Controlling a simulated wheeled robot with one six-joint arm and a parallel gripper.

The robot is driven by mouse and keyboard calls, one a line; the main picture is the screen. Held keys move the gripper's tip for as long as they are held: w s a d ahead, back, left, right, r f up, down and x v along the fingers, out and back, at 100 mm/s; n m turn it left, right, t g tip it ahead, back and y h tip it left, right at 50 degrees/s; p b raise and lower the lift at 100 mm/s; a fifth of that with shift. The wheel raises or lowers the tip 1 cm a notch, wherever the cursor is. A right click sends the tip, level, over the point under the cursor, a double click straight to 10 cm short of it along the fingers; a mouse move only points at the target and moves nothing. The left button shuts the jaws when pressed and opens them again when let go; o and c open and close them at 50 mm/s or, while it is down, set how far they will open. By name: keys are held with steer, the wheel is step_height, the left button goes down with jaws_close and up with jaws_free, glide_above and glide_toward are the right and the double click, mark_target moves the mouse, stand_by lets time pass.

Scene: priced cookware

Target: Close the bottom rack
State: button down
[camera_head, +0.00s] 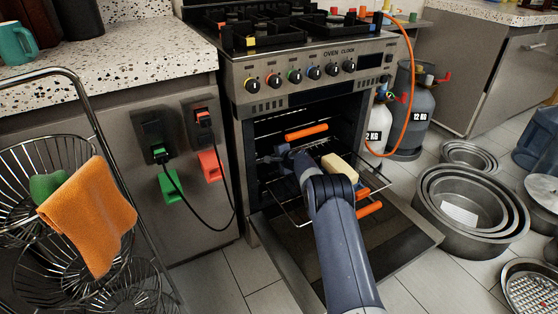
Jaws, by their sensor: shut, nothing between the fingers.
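The oven (262,190) stands with its door (390,245) folded down. A wire rack (290,208) is pulled out over the door, with an orange handle (369,209) at its front right. A pale yellow block (340,168) shows at the rack, behind my arm; whether it rests on it is unclear. Another orange handle (306,131) shows higher in the oven opening. My arm reaches in over the pulled-out rack from the front. My gripper (283,151) is at the oven opening, below the upper handle, shut and empty. My arm hides part of the rack.
A wire basket stand (75,85) with an orange towel (90,215) stands at the left. Nested round pans (425,205) lie on the floor right of the door. Gas cylinders (408,125) and an orange hose (405,115) stand right of the oven.

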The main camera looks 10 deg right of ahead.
steer(key=shift+w+a+p, duration=0.2)
steer(key=shift+w+a, duration=0.05)
steer(key=shift+w, duration=0.2)
steer(key=shift+w+a+p, duration=0.2)
steer(key=shift+w, duration=0.25)
